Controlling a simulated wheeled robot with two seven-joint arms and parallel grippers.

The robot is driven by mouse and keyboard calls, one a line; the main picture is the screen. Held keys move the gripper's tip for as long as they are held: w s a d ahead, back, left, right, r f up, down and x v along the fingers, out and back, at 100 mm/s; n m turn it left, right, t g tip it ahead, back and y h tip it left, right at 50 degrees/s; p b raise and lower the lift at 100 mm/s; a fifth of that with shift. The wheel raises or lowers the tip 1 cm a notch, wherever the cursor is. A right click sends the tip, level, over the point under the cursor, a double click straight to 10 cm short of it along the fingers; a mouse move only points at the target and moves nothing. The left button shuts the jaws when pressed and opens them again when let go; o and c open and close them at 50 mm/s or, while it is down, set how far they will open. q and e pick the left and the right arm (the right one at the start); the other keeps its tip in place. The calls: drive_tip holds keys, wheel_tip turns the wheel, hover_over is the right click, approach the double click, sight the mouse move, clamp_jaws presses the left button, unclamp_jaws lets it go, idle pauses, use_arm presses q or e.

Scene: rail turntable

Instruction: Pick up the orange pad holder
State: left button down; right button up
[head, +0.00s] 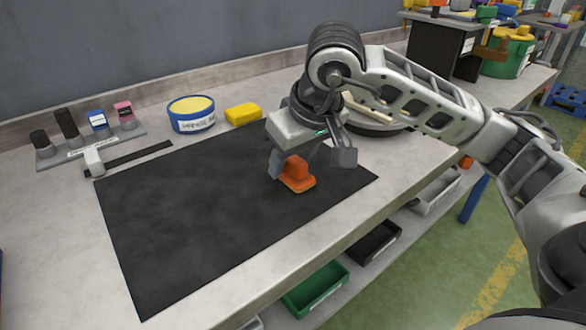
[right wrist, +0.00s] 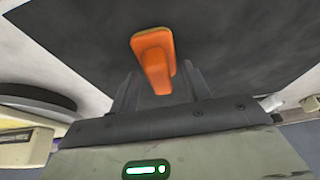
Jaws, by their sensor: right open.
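The orange pad holder (head: 297,174) lies on the black mat (head: 200,215), near the mat's right part. It has a raised orange grip and a thin yellowish layer along its lower edge. My right gripper (head: 312,163) is open above it, with one finger to the left of the holder and one to the right in the head view. In the right wrist view the holder (right wrist: 154,58) shows beyond and between the fingers (right wrist: 155,90). I cannot tell whether a finger touches it. My left gripper is not in view.
A blue tub (head: 191,122) with yellow contents and a yellow block (head: 243,114) stand behind the mat. A grey rack (head: 90,148) with several small items is at the left. A round turntable (head: 375,129) is partly hidden behind my right arm. The mat's left is clear.

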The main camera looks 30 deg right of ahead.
sight(294, 158)
drive_tip(key=c, duration=0.8)
drive_tip(key=shift+o, duration=0.2)
drive_tip(key=shift+r, duration=0.1)
drive_tip(key=shift+r, duration=0.45)
wheel_tip(294, 158, up, 3)
drive_tip(key=shift+s, duration=0.15)
drive_tip(key=s+a+r+p, duration=0.1)
drive_tip(key=s+r+p, duration=0.1)
drive_tip(key=s+r, duration=0.7)
drive_tip(key=s, duration=0.4)
drive_tip(key=shift+s+a, duration=0.3)
drive_tip(key=shift+a, duration=0.05)
